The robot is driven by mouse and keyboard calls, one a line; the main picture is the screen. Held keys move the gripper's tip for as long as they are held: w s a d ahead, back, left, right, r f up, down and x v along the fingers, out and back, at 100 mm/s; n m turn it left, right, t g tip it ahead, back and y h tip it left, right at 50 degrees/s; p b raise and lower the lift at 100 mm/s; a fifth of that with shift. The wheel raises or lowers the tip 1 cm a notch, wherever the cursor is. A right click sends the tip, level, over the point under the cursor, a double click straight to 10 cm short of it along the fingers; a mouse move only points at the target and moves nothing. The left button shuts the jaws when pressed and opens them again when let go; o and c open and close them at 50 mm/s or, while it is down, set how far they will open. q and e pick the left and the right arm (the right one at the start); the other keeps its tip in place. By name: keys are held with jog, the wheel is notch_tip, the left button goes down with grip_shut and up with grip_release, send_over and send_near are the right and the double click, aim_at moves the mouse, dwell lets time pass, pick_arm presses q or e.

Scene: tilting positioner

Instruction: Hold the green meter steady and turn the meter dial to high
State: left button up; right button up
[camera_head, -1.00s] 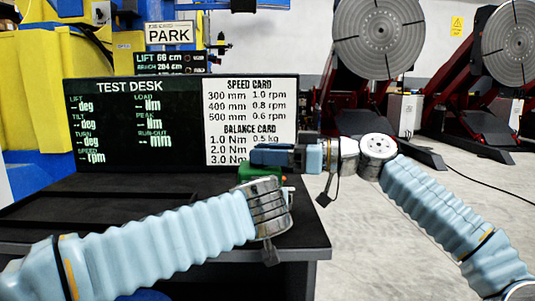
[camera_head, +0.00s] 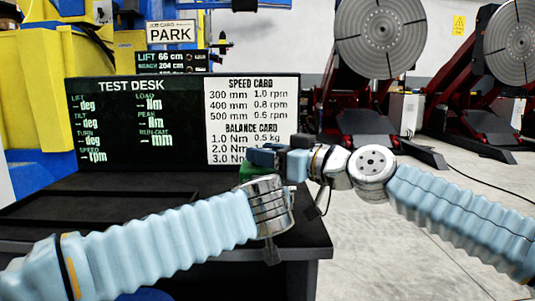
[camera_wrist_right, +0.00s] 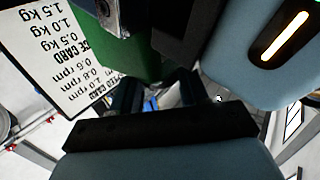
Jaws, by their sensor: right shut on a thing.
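The green meter (camera_head: 254,171) shows as a small green patch above the desk's right front part, mostly hidden behind my left wrist and right gripper. It is also a green block in the right wrist view (camera_wrist_right: 122,52). My right gripper (camera_head: 262,157) comes in from the right and is shut at the top of the meter. The meter dial is hidden between its fingers, so its setting cannot be read. My left arm reaches in from the lower left to the meter. Its gripper is hidden behind the metal wrist, so its fingers do not show.
The black test desk (camera_head: 310,240) carries a display board (camera_head: 140,125) with a speed and balance card (camera_head: 252,120). A flat dark tray (camera_head: 60,212) lies at the left. Positioners with round plates (camera_head: 384,32) stand behind at the right. Grey floor is open at the right.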

jog(key=o, duration=1.1)
jog(key=shift+s+d, duration=0.15)
jog(key=shift+d, duration=0.3)
jog(key=shift+v, duration=5.55)
jog(key=shift+s+a, duration=0.1)
jog(key=shift+s, duration=0.05)
